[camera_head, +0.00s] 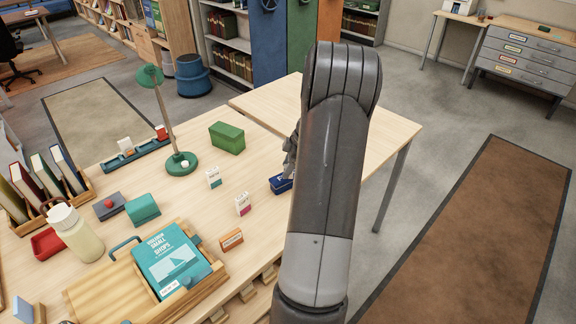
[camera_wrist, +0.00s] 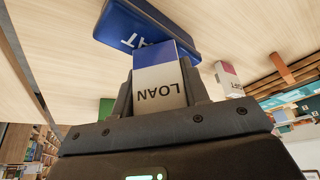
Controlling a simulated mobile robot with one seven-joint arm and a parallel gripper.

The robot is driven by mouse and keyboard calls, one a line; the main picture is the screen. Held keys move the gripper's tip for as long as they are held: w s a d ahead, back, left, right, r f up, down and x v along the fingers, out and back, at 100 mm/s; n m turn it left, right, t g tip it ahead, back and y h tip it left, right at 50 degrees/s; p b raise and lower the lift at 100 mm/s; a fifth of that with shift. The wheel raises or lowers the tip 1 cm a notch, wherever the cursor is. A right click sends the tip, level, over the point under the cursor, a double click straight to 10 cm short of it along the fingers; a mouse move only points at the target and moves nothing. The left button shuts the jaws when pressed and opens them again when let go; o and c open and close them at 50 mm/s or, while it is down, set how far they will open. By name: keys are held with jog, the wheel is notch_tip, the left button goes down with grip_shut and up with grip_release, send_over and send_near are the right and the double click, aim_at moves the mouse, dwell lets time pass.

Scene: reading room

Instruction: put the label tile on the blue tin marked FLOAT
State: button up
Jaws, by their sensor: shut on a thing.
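The blue tin (camera_head: 281,184) stands on the table beside my arm in the head view, its right part hidden. In the wrist view the tin (camera_wrist: 150,27) shows at the top with the letters "AT" upside down. My gripper (camera_head: 291,158) is mostly behind my arm in the head view. In the wrist view my gripper (camera_wrist: 160,98) is shut on a label tile (camera_wrist: 158,88), white with a blue-violet band and the word LOAN upside down. The tile's banded end overlaps the tin in that view; I cannot tell whether they touch.
A wooden tray (camera_head: 95,291) with a teal book (camera_head: 171,260) is in front.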

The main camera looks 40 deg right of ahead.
jog(key=o, duration=1)
jog(key=shift+f, duration=0.1)
